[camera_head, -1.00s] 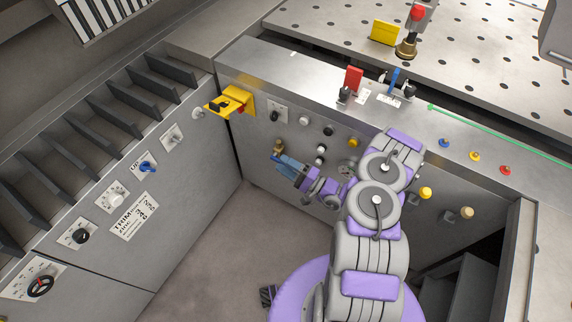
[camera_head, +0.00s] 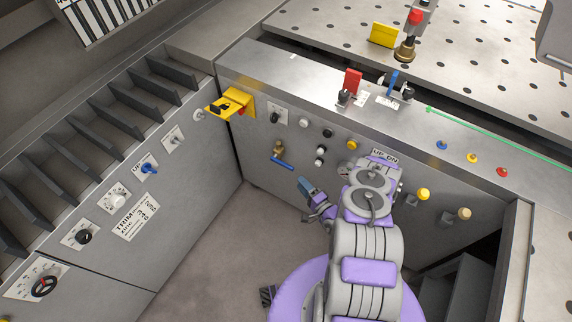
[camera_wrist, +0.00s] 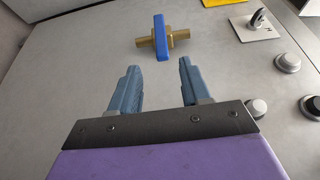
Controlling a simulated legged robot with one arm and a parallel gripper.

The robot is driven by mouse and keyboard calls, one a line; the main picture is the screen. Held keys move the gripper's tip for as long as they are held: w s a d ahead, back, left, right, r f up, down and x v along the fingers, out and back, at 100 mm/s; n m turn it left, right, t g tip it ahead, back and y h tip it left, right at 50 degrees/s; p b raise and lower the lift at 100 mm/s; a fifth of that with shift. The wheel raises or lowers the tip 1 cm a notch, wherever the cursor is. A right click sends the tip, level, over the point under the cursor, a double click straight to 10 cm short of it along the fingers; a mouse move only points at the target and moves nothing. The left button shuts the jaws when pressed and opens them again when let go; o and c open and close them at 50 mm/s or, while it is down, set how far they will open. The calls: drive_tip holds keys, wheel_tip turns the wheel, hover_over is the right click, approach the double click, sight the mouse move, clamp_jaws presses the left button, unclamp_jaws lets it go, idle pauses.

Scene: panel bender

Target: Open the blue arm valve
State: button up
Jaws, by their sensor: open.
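The blue arm valve has a brass body (camera_head: 279,147) and a blue lever arm (camera_head: 283,164), on the grey front panel in the head view. The lever slants down to the right there. In the wrist view, the blue arm (camera_wrist: 161,40) stands across the brass pipe (camera_wrist: 178,36), ahead of my fingers and slightly above the middle between them. My gripper (camera_head: 304,185) is open and empty, apart from the valve, to its lower right in the head view. Both blue-grey fingers of my gripper (camera_wrist: 157,75) show in the wrist view, with a clear gap between them.
A yellow bracket (camera_head: 238,98) juts out at the panel's left corner. Several knobs and buttons, including a yellow button (camera_head: 352,145), sit right of the valve. Another blue-handled switch (camera_head: 150,168) is on the left cabinet. The floor (camera_head: 225,245) between the cabinets is clear.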

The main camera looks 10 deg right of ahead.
sight(289, 169)
drive_tip(key=b+x, duration=0.1)
drive_tip(key=x, duration=1)
drive_tip(key=shift+w, duration=0.3)
drive_tip(key=shift+c, duration=0.2)
clamp_jaws()
